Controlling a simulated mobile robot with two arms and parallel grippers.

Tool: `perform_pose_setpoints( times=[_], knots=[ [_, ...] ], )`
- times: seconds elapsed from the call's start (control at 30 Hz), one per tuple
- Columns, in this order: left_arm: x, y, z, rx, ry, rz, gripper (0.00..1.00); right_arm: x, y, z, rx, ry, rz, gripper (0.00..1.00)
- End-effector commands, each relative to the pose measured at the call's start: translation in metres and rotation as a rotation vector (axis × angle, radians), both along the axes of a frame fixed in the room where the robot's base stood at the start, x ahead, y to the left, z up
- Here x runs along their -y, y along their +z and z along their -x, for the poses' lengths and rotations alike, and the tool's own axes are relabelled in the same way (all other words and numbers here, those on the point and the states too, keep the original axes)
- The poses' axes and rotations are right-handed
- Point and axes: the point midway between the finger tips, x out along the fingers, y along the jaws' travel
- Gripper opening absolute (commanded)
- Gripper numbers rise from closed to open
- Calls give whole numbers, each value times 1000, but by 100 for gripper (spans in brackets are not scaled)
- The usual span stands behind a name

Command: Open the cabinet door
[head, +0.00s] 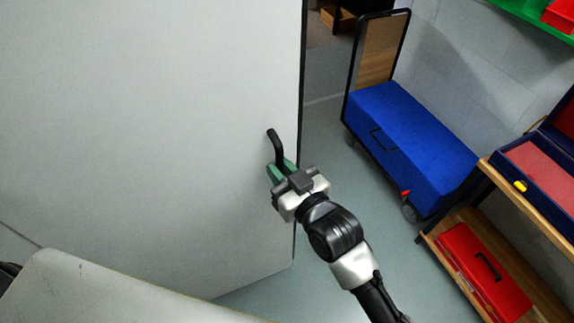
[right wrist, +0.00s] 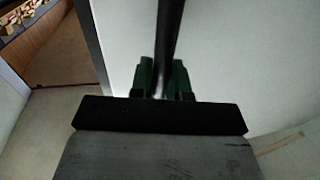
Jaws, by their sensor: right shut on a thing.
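The cabinet door (head: 160,120) is a large pale grey-white panel filling the left half of the head view; it also shows in the right wrist view (right wrist: 250,60). Its black bar handle (head: 275,146) stands near the panel's right edge. My right gripper (head: 280,169), with green fingers, is shut on the lower part of the handle. In the right wrist view the dark handle (right wrist: 170,40) runs down between the green fingers (right wrist: 162,80). I cannot tell how far the door stands open. My left gripper is not in view.
A pale tabletop (head: 110,295) edge lies at lower left. To the right stand a trolley with a blue box (head: 410,140), and a wooden shelf (head: 540,215) with a red case (head: 480,275) and an open blue case (head: 545,175). Grey floor (head: 330,185) between door and trolley is free.

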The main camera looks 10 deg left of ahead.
Motion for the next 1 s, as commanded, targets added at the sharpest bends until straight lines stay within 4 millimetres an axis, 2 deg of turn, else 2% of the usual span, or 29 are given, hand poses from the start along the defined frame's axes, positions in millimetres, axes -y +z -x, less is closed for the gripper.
perform_pose_setpoints(
  times=[0.03, 0.47, 0.5, 0.63, 1.0],
  knots=[
    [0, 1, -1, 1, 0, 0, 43, -2, 5, 1, 6, 2, -9, 0],
    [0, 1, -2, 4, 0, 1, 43, -2, 4, 1, 7, 1, -10, 0],
    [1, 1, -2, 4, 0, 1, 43, -2, 4, 1, 7, 1, -10, 23],
    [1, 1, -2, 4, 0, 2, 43, -2, 3, 1, 5, 1, -7, 41],
    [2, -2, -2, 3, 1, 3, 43, 4, 0, 6, 2, 0, -4, 41]
  ],
)
